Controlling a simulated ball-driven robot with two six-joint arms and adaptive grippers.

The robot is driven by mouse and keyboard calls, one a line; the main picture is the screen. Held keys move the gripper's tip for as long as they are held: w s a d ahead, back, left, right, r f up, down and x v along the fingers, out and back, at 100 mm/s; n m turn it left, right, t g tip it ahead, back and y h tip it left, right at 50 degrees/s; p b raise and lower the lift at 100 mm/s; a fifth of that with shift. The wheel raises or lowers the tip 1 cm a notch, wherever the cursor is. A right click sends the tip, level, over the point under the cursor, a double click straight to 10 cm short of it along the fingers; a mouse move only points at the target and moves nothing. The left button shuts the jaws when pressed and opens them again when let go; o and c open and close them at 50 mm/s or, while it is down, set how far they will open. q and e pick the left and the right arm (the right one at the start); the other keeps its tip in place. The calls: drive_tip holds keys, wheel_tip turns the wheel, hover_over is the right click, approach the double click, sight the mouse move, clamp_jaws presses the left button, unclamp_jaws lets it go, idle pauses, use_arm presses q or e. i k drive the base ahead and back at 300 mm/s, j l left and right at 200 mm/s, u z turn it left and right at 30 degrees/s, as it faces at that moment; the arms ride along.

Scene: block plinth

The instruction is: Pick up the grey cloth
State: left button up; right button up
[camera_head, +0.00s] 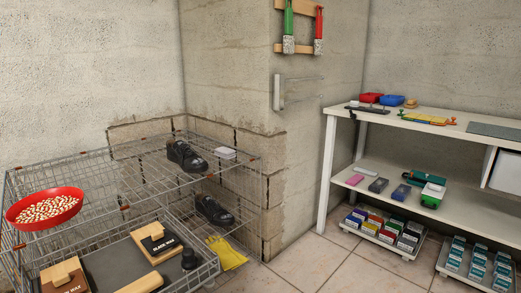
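A small folded light-grey stack (224,153), which looks like the grey cloth, lies on the top level of the wire rack (95,160), near its right end. It is just right of a black shoe (186,156) and apart from it. It is too small to be sure of its material. A flat dark-grey sheet (495,131) also lies on the white table at the right; I cannot tell if it is cloth or a mat. Neither of my grippers shows in this view.
A red bowl (45,208) of pale pieces sits on the rack's left. Below are another shoe (213,210), yellow gloves (226,253) and brush boxes (155,243). The white table (440,113) holds tools and trays. Tiled floor (310,262) lies open between rack and table.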

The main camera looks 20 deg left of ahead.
sight(226, 153)
drive_tip(key=i+u, duration=0.1)
drive_tip(key=i, duration=0.4)
drive_tip(key=i+l+u, duration=0.15)
drive_tip(key=i, duration=0.35)
